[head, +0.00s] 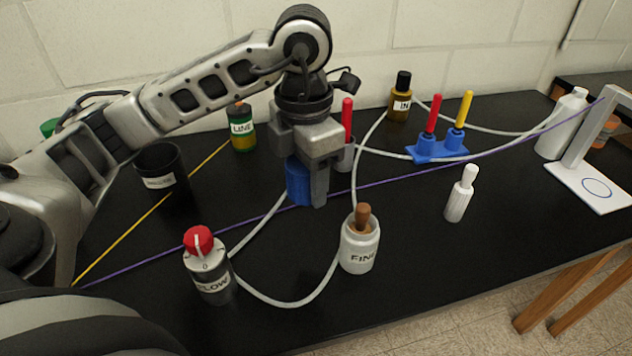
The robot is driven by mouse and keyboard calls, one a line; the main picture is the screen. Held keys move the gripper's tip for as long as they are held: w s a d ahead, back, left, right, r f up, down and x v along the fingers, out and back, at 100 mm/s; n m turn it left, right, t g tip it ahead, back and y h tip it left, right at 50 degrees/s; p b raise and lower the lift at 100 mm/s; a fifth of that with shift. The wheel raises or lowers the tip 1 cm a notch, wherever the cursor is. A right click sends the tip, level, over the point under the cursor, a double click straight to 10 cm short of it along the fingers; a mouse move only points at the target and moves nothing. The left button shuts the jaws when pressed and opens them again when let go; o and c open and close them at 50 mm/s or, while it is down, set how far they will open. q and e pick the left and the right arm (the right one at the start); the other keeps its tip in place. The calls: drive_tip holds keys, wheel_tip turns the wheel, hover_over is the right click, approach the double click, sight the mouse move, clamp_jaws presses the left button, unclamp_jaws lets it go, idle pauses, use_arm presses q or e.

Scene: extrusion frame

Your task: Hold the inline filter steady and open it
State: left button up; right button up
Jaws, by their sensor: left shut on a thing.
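A blue cylinder (297,182) stands near the middle of the black bench in the head view. It looks like the inline filter, though no label on it shows. My left gripper (318,190) reaches down from above and is shut on it. The gripper hides the cylinder's top and right side. A clear tube (258,224) runs from near the cylinder to the grey FLOW pot (213,279) with a red knob. My right gripper is not in view.
A white FINE jar (359,250) with a brown stopper stands in front. A red-handled tool (347,120) stands behind the gripper. A blue rack (437,149), white bottle (460,195) and IN bottle (400,100) are to the right. A purple cord (412,175) crosses the bench.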

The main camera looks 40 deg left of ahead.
use_arm(q)
drive_tip(key=w+a+f+p, duration=0.1)
drive_tip(key=w+a+f, duration=0.3)
drive_tip(key=w+a+f+p, duration=0.1)
drive_tip(key=w+a+f, duration=0.3)
drive_tip(key=w+f, duration=0.1)
drive_tip(key=shift+w+a, duration=0.15)
drive_tip(key=shift+w, duration=0.1)
drive_tip(key=shift+w+a+f, duration=0.1)
drive_tip(key=shift+a+f, duration=0.05)
drive_tip(key=shift+f, duration=0.1)
wheel_tip(320, 180, down, 3)
drive_tip(key=shift+p, duration=0.5)
drive_tip(key=shift+f, duration=0.1)
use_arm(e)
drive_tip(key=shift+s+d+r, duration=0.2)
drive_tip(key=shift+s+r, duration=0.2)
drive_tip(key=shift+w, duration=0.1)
use_arm(q)
drive_tip(key=shift+f, duration=0.15)
drive_tip(key=o, duration=1.1)
